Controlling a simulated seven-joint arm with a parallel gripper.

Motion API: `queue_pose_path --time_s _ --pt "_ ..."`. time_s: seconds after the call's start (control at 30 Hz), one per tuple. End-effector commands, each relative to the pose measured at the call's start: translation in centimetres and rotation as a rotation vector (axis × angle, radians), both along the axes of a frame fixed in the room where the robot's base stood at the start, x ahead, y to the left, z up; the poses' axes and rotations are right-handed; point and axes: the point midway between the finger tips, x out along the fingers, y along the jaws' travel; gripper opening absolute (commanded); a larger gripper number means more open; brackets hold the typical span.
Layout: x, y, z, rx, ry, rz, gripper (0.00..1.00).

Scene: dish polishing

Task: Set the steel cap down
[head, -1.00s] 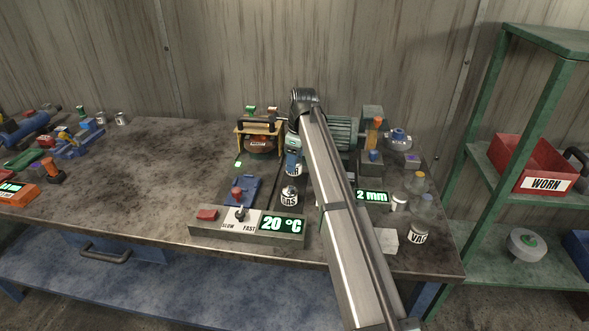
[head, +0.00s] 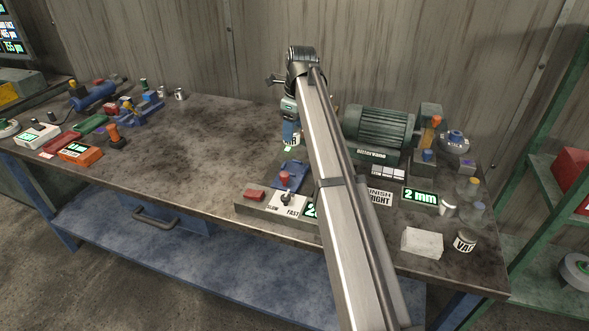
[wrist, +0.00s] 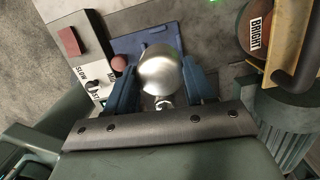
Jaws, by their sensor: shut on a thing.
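The steel cap (wrist: 160,75) is a shiny, rounded silver piece in the wrist view. My gripper (wrist: 163,84) is shut on it, with a dark blue finger on either side. Behind the cap in that view is a flat blue fixture (wrist: 172,35) with a red knob (wrist: 118,63) beside it. The fixture also shows on the bench in the head view (head: 291,170). There my gripper (head: 290,135) hangs near it, on its far side. The cap cannot be made out in the head view, and its height above the surface is unclear.
A control box (head: 262,207) with a red button and slow/fast knob stands in front of the fixture. A green motor (head: 380,128) and jars (head: 465,241) are to the right. In the wrist view a BRIGHT wheel (wrist: 252,20) is at upper right.

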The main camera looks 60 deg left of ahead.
Motion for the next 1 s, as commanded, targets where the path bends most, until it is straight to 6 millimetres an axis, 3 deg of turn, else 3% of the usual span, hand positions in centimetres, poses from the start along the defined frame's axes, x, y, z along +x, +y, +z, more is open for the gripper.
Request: queue_pose_path --time_s 0.33,0.63,1.0 --pt "0.4 -0.2 -0.7 -0.017 0.010 -0.122 0.16" --pt "0.4 -0.3 -5.1 -0.018 0.011 -0.125 0.16" --pt "0.4 -0.3 -8.5 -0.017 0.010 -0.124 0.16"
